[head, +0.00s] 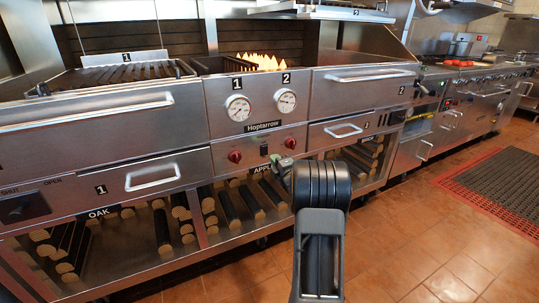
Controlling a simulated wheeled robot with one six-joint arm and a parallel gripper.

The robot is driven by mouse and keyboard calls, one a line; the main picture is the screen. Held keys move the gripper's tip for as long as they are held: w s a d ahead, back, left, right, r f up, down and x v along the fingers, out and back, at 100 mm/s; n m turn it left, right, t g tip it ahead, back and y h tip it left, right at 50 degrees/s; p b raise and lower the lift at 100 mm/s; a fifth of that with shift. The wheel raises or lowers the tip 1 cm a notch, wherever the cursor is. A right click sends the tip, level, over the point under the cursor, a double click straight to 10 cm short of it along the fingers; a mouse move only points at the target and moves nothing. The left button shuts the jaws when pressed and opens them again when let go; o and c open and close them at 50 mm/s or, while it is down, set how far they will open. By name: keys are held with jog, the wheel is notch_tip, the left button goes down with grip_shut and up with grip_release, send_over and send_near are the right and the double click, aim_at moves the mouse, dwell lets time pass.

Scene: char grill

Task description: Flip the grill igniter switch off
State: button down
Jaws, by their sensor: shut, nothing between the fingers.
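The char grill's steel control panel (258,121) is at the centre of the head view, under two round gauges. A small dark switch (264,150) sits on its lower part between two red knobs, a left knob (235,156) and a right knob (290,143). I take this to be the igniter switch; it is too small to read its position. My gripper (277,163) is shut and empty, just below and right of the switch. I cannot tell whether it touches the panel. My dark arm hides part of the lower front.
Flames (262,62) burn on the grill top above the gauges. Drawer handles, such as the left lower one (152,177) and the right lower one (343,131), stick out on both sides. Logs lie in the open shelves below. The tiled floor (430,240) at right is clear before a red-edged mat (500,190).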

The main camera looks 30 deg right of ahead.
aim_at(266, 148)
jog(key=shift+w+d+r+b, duration=0.1)
jog(key=shift+w+d+b, duration=0.1)
jog(key=shift+w, duration=0.75)
jog(key=shift+w+d+r+b, duration=0.1)
jog(key=shift+w+r+b, duration=0.05)
jog(key=shift+w, duration=0.8)
jog(key=shift+w+d+r+b, duration=0.1)
jog(key=shift+w+b, duration=0.1)
jog(key=shift+w, duration=0.75)
